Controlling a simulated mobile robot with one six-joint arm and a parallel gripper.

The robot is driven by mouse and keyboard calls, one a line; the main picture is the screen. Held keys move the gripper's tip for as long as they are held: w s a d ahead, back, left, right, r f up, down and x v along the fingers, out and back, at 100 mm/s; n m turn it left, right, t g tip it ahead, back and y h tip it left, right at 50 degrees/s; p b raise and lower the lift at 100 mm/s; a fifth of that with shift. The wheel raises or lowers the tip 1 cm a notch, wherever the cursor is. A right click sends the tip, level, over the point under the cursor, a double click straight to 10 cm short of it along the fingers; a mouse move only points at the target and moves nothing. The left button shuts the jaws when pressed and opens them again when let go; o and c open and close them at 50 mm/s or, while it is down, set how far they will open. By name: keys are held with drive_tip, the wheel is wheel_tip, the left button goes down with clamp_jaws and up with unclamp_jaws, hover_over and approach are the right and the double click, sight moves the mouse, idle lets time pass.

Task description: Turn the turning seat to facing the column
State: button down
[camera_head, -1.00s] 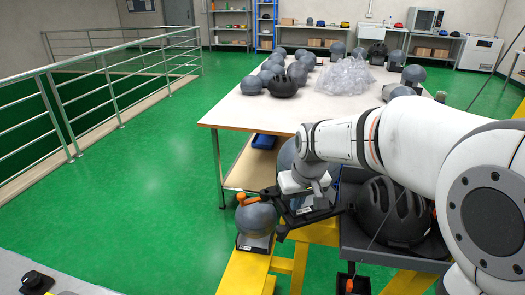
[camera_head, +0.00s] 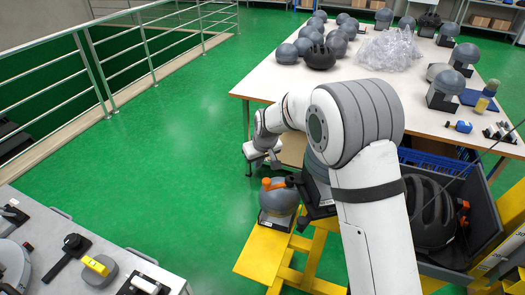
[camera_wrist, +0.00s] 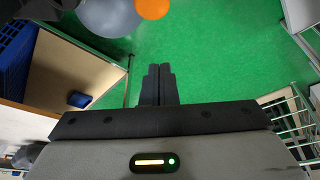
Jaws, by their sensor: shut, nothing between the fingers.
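A grey rounded headform (camera_head: 281,197) sits on a small dark base (camera_head: 274,222), apparently the turning seat, on the yellow frame (camera_head: 262,258). An orange knob (camera_head: 267,184) sticks out towards the left at its upper side. A black bracket (camera_head: 319,207) is just right of it. My gripper (camera_head: 275,164) is above and behind the headform, apart from it. In the wrist view my gripper's fingers (camera_wrist: 157,68) are together with nothing between them. The grey headform (camera_wrist: 108,14) and the orange knob (camera_wrist: 153,8) show past the fingertips at the top edge.
A yellow post with a number scale (camera_head: 505,257), possibly the column, stands at the right. A dark helmet (camera_head: 431,212) lies in a grey tray beside my arm. A long table (camera_head: 285,82) with several headforms stands behind. A grey bench (camera_head: 60,215) is at lower left; green floor lies between.

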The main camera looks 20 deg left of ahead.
drive_tip(key=shift+s+d+f+p, duration=0.25)
drive_tip(key=shift+s+d+f, duration=0.2)
drive_tip(key=shift+s+d, duration=0.2)
drive_tip(key=shift+s+d+f+p, duration=0.25)
drive_tip(key=shift+s+d+f, duration=0.15)
drive_tip(key=shift+s+d, duration=0.2)
drive_tip(key=shift+s, duration=0.1)
